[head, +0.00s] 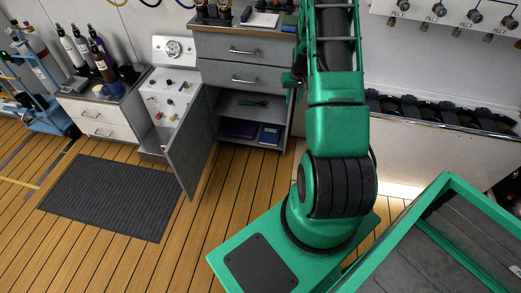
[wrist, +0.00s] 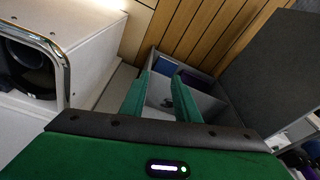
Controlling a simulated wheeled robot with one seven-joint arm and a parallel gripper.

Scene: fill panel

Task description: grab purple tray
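The purple tray (head: 238,129) lies on the bottom shelf of the open grey cabinet (head: 247,47), to the left of a blue tray (head: 269,134). In the wrist view a small patch of the purple tray (wrist: 194,79) shows past my fingers, beside the blue one (wrist: 165,67). My gripper (wrist: 160,80) has its two green fingers apart with nothing between them. It points toward the cabinet interior and is apart from the purple tray. I cannot make out my gripper's fingers in the head view.
The cabinet door (head: 190,145) stands open to the left of the opening. A green tool (head: 253,104) lies on the shelf above the trays. A dark mat (head: 112,198) lies on the wooden floor. A white-and-metal housing (wrist: 80,45) is left of my gripper in the wrist view.

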